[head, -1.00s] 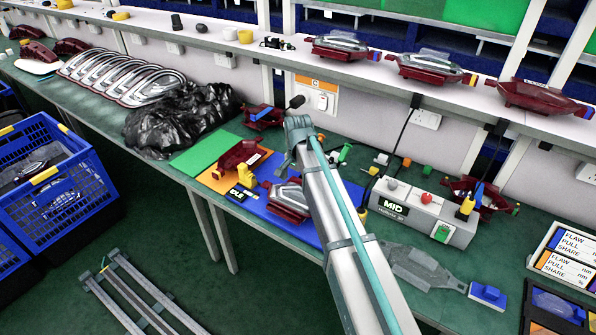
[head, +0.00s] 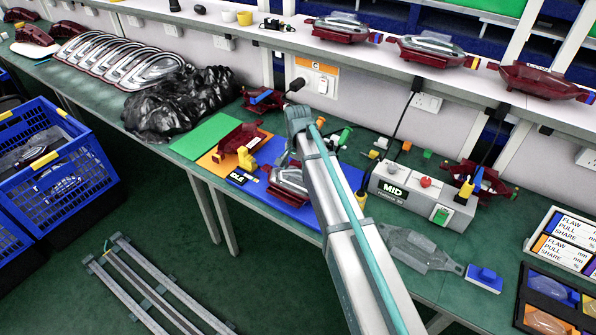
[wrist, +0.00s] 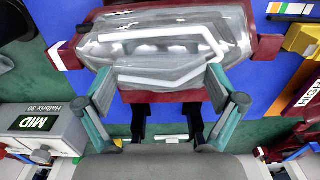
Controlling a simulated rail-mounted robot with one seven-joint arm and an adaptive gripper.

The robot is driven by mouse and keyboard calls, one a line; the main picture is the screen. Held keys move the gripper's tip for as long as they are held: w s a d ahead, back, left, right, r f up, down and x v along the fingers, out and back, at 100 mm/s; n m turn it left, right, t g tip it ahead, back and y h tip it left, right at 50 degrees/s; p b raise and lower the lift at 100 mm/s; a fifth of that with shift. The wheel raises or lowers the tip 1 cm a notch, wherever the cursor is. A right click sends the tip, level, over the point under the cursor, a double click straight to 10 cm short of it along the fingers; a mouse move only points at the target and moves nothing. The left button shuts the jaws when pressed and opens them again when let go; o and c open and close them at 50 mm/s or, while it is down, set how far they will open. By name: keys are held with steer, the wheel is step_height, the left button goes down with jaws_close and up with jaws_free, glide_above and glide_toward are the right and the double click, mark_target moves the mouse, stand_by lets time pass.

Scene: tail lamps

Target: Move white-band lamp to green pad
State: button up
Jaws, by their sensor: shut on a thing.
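The lamp in my grasp, dark red with a clear lens (wrist: 165,45), fills the top of the wrist view and has a pale band at its left end. In the head view this lamp (head: 288,183) is over the blue pad (head: 300,212), partly covered by my arm. My gripper (wrist: 159,80) is shut on it, with teal fingers at its near side. In the head view the fingers are hidden behind my arm. Whether the lamp touches the pad cannot be told. The green pad (head: 200,133) lies farther left on the bench, bare on top.
Another red lamp (head: 238,140) sits on the orange pad (head: 208,161), between the green and blue pads. A black crumpled bag (head: 180,100) lies behind the green pad. The grey MID tester (head: 410,195) stands right of my arm. More lamps stand on the shelf (head: 372,55).

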steer(key=c, duration=0.8)
steer(key=shift+r+p, duration=1.15)
steer(key=shift+r, duration=0.5)
steer(key=shift+r+p, duration=0.55)
steer(key=shift+r, duration=0.3)
